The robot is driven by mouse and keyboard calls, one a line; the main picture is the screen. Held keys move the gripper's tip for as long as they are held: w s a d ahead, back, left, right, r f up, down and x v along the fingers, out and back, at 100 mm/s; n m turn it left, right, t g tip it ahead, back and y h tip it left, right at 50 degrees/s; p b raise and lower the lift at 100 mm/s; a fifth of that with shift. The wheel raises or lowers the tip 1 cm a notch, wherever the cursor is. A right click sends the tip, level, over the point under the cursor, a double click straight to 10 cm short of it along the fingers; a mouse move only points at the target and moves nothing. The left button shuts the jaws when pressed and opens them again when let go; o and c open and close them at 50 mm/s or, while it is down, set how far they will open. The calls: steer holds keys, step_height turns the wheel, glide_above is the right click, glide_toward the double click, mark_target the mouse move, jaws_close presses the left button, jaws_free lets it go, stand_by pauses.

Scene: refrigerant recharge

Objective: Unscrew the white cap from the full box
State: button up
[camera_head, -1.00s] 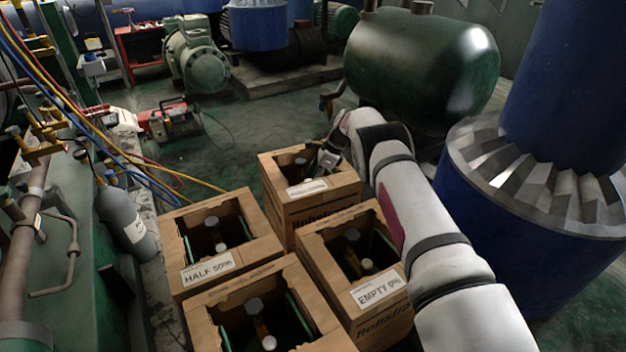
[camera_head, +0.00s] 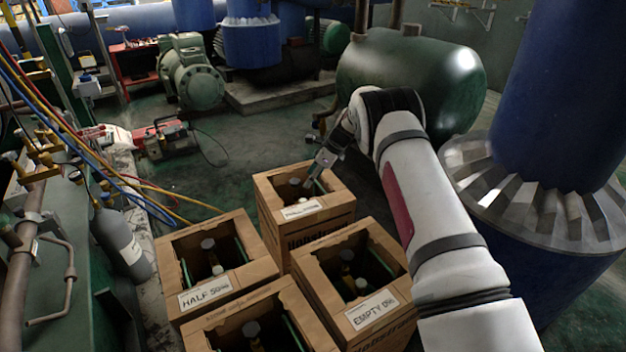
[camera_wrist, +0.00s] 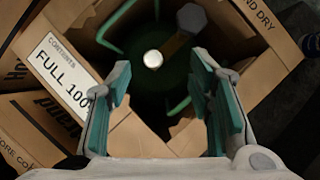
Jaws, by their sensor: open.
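The full box (camera_head: 330,213) is an open brown carton at the back of the group in the head view. Its label reads "FULL 100" in the wrist view (camera_wrist: 62,72). Inside it, the round white cap (camera_wrist: 153,58) sits at the end of a brass valve fitting on a dark green cylinder. A grey hexagonal knob (camera_wrist: 192,17) is above and right of the cap in the wrist view. My gripper (camera_wrist: 160,80) is open and empty, its green-padded fingers either side of the cap's line but short of it. In the head view my gripper (camera_head: 314,174) is over the box's right part.
The half box (camera_head: 255,272) stands front left and the empty box (camera_head: 395,287) front right, with another open carton (camera_head: 310,318) nearest. A large green tank (camera_head: 410,75) and a blue column (camera_head: 560,270) flank my arm. Hoses hang at left.

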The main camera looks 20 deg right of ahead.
steer(key=s+a+f+m+t+h+p, duration=0.2)
steer(key=s+m+h+p, duration=0.15)
steer(key=m+p, duration=0.4)
steer(key=shift+y, duration=0.25)
steer(key=b+x, duration=0.6)
steer(key=x, duration=0.2)
steer(key=shift+s+d+b, duration=0.15)
steer(key=shift+s+b, duration=0.1)
steer(key=shift+b, duration=0.1)
steer(key=shift+f, duration=0.2)
jaws_close()
steer(key=shift+d, duration=0.15)
stand_by(0.4)
